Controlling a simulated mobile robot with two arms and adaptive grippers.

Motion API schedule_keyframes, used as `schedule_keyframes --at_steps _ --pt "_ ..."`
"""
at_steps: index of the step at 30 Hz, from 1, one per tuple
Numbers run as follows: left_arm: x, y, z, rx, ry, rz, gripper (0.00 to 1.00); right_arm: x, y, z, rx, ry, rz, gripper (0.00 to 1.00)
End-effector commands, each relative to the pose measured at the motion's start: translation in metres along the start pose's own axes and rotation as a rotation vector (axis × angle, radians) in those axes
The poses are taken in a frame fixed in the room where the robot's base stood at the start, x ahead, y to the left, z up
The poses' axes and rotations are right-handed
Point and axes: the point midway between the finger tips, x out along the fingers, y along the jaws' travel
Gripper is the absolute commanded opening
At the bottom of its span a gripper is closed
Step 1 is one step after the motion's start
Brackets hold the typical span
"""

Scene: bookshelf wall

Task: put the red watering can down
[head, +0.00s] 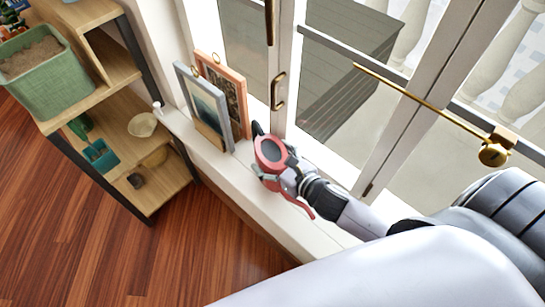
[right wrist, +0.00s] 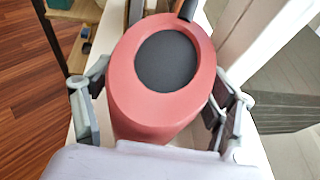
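The red watering can (head: 270,152) is at the white window sill (head: 232,176), beside the picture frames. It also shows large in the right wrist view (right wrist: 122,85), its round dark opening facing the camera. My right gripper (head: 273,170) has its fingers around the can; in the right wrist view one finger is on each side of the red body. The left finger looks close against the can, and the right finger is partly behind the can's edge. The can's underside is hidden, so I cannot tell whether it touches the sill. My left gripper is not in view.
Two picture frames, one grey (head: 205,110) and one orange-brown (head: 225,95), lean on the sill left of the can. A wooden shelf (head: 100,68) with a green planter (head: 45,75) stands at the left. The window doors with a brass handle (head: 278,90) rise behind the sill.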

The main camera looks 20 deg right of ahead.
Motion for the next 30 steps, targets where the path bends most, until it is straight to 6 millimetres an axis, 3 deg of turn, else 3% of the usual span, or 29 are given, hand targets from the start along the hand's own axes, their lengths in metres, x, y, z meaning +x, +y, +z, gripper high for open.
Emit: schedule_keyframes --at_steps 3,14,24,30 --pt "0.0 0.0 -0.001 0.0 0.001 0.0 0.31 0.0 0.0 0.0 0.0 0.0 0.0 0.89" --pt "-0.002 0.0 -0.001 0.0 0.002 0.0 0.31 -0.002 0.0 0.003 0.0 0.0 0.0 0.89" --pt "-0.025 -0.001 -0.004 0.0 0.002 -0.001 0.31 -0.052 0.0 0.004 0.001 0.004 0.0 0.89" --pt "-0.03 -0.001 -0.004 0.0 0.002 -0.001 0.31 -0.072 0.0 0.003 0.001 0.001 -0.001 0.89"
